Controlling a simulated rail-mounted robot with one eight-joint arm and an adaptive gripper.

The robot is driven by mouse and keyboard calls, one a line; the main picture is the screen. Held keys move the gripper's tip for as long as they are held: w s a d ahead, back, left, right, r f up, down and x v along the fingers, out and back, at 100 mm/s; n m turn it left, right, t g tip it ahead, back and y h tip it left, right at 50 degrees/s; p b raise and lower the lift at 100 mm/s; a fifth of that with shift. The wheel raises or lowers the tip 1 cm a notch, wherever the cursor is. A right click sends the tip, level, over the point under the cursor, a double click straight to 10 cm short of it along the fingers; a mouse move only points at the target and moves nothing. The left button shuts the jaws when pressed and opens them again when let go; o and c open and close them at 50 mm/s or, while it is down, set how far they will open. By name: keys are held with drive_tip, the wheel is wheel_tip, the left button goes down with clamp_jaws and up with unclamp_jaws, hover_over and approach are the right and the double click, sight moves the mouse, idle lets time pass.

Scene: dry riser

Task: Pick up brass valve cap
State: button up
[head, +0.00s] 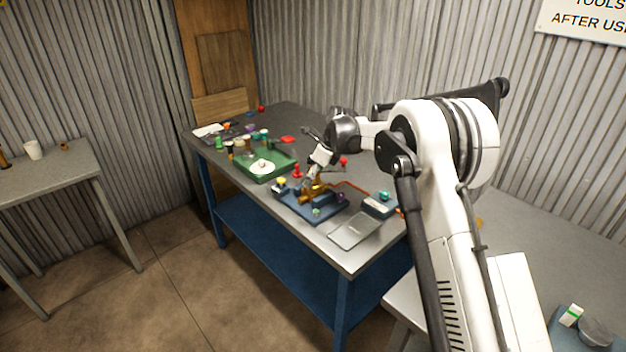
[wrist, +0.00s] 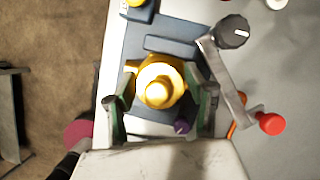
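A brass valve cap (wrist: 157,92) shows from above in the wrist view, round with a bright raised centre, on a brass body over a blue base plate (wrist: 150,125). My gripper (wrist: 160,80) is open, with one finger to the left of the brass piece and one to the right. I cannot tell whether either finger touches it. In the head view my gripper (head: 311,182) is small, low over the brass fitting (head: 318,192) on the blue base. The cap itself cannot be made out there.
A grey lever with a red knob (wrist: 271,123) and a dark knob (wrist: 232,32) lies right of my gripper. A purple knob (wrist: 182,126) is close below the cap. A green tray (head: 278,169) stands on the workbench to the left. A clear grey plate (head: 356,231) lies near the front edge.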

drive_tip(key=shift+c, duration=1.4)
drive_tip(key=shift+r, duration=0.15)
